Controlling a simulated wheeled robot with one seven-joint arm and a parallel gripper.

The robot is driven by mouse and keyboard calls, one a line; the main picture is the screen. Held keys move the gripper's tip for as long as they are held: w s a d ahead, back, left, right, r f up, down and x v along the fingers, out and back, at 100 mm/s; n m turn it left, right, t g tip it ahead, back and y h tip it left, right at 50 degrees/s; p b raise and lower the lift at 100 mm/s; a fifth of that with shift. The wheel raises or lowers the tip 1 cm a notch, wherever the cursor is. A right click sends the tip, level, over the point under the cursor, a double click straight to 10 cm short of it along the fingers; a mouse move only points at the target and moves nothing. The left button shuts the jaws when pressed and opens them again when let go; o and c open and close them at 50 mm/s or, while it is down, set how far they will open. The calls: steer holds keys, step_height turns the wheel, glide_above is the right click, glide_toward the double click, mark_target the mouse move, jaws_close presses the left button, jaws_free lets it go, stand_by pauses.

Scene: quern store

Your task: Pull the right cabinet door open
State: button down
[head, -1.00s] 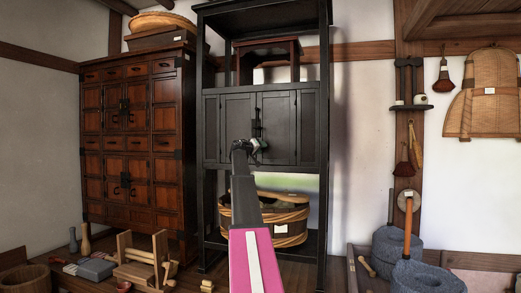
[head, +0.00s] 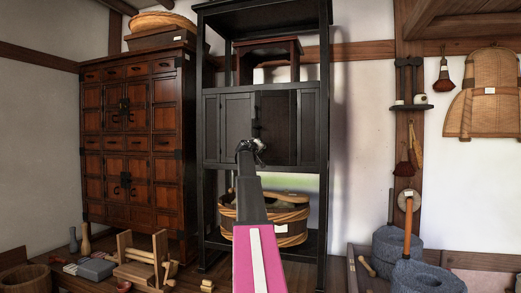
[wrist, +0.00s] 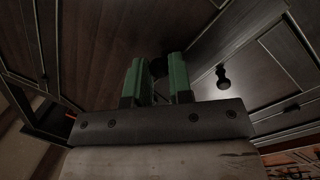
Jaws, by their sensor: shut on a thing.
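The black cabinet (head: 326,165) stands ahead, with two doors in its middle section. The left door (head: 237,118) looks flush with the front. The right door (head: 278,118) looks darker and angled, standing ajar; how far is hard to tell. My gripper (head: 257,148) is low in front of the doors, near where they meet. In the wrist view its green fingers (wrist: 158,78) are shut on a small dark knob (wrist: 158,66), mostly hidden between them. A second dark knob (wrist: 222,78) shows free on the neighbouring door panel.
A wooden tub (head: 290,225) sits on the cabinet's lower shelf. A brown chest (head: 137,145) stands close on the left. A wooden frame tool (head: 145,260) is on the floor at left. Grey millstones (head: 397,245) lie in a tray at right.

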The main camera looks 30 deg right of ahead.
steer(key=shift+s+n+t+y, duration=4.15)
steer(key=shift+s+y, duration=1.05)
steer(key=shift+s, duration=2.05)
steer(key=s+d+n+g+y, duration=0.1)
steer(key=s+d+n+y, duration=0.7)
steer(key=y, duration=0.5)
steer(key=shift+s+d+n, duration=0.35)
steer(key=shift+s+d, duration=0.15)
steer(key=shift+s, duration=0.85)
steer(key=shift+g, duration=0.25)
steer(key=c, duration=1)
jaws_free()
steer(key=shift+c, duration=0.2)
